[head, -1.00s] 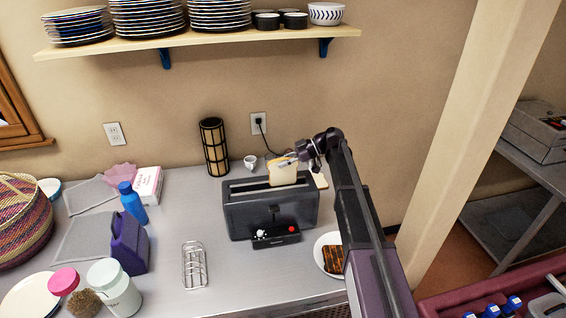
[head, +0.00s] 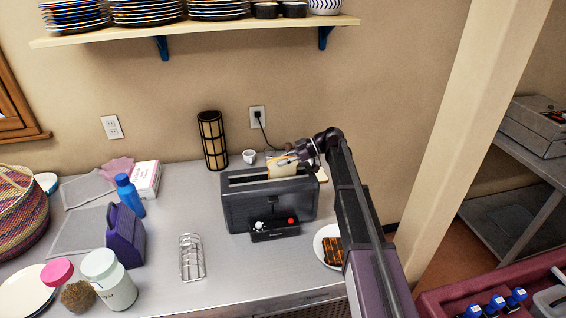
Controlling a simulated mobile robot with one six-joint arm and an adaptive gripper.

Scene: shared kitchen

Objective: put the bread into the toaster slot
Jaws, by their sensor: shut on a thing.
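The toaster (head: 270,204) is a dark grey box on the metal counter, with long slots along its top and a control panel low on its front. The bread slice (head: 281,169) is pale and upright at the right part of the toaster's top. Its lower edge is hidden at the slot, and I cannot tell how deep it sits. My gripper (head: 290,158) is shut on the bread's upper part, reaching in from the right.
A wire toast rack (head: 192,258) stands front left of the toaster. A plate (head: 322,236) with a dark-striped food piece is to its right, partly behind my arm. A lantern (head: 213,141) and white cup (head: 249,156) stand behind. A shelf of plates (head: 210,30) hangs above.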

